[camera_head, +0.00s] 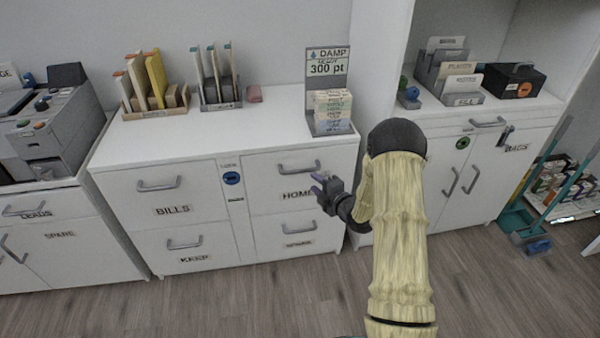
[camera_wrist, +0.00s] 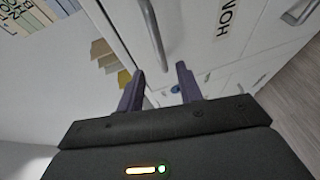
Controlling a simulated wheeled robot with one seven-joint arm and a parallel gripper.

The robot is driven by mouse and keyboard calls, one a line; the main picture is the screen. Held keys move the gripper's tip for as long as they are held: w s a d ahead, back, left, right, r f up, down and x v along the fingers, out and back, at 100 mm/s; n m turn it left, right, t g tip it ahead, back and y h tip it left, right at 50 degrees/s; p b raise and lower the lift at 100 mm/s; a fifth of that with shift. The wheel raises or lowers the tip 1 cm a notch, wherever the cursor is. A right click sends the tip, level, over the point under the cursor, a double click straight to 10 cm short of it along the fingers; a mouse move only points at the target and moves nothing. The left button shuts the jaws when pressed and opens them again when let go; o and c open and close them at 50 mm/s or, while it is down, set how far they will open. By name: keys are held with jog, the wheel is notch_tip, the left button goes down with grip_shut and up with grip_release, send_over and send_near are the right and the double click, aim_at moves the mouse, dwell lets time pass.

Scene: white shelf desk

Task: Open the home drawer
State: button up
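The home drawer (camera_head: 262,172) is the upper right drawer of the white desk, labelled HOME, and it looks shut. Its grey bar handle (camera_head: 299,168) runs across the front above the label. In the wrist view the handle (camera_wrist: 153,36) shows beyond the fingers, slightly left of the middle, with the label (camera_wrist: 226,20) to its right. My gripper (camera_head: 322,186) is in front of the drawer's right part, just below and right of the handle. In the wrist view my gripper (camera_wrist: 160,82) has its two dark fingers apart, with nothing between them. The fingers look apart from the handle.
The BILLS drawer (camera_head: 150,200) is to the left and the KEEP drawer (camera_head: 190,254) below it. Another drawer (camera_head: 275,237) lies under the home drawer. A display stand (camera_head: 328,104) and file racks (camera_head: 220,92) stand on the desk top (camera_head: 190,138). The floor in front (camera_head: 210,300) is clear.

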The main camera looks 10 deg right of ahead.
aim_at(302, 172)
jog(key=b+x, duration=0.1)
jog(key=x, duration=0.9)
grip_shut()
